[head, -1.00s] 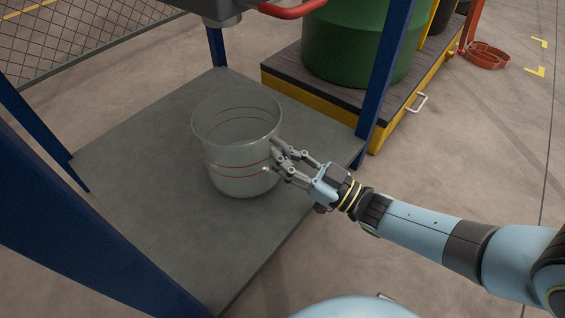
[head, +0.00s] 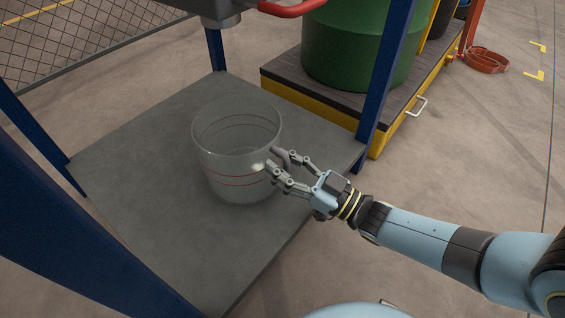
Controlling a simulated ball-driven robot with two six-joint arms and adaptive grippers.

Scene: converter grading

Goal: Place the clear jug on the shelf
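The clear jug (head: 232,160), with thin red lines around it, stands upright on the grey shelf board (head: 125,170), near its middle. The jug's grey handle seems to be on its right side, partly hidden by my fingers. My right gripper (head: 276,160) reaches in from the right at the jug's handle side. Its fingers are spread with a gap between them, the tips beside the jug wall. I cannot tell whether they touch the jug. My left gripper is not in view.
Blue posts (head: 387,85) frame the shelf, and a grey housing with a red handle (head: 292,8) hangs above its back. A green drum (head: 350,50) stands on a yellow-edged platform (head: 300,95) behind. Board around the jug is clear.

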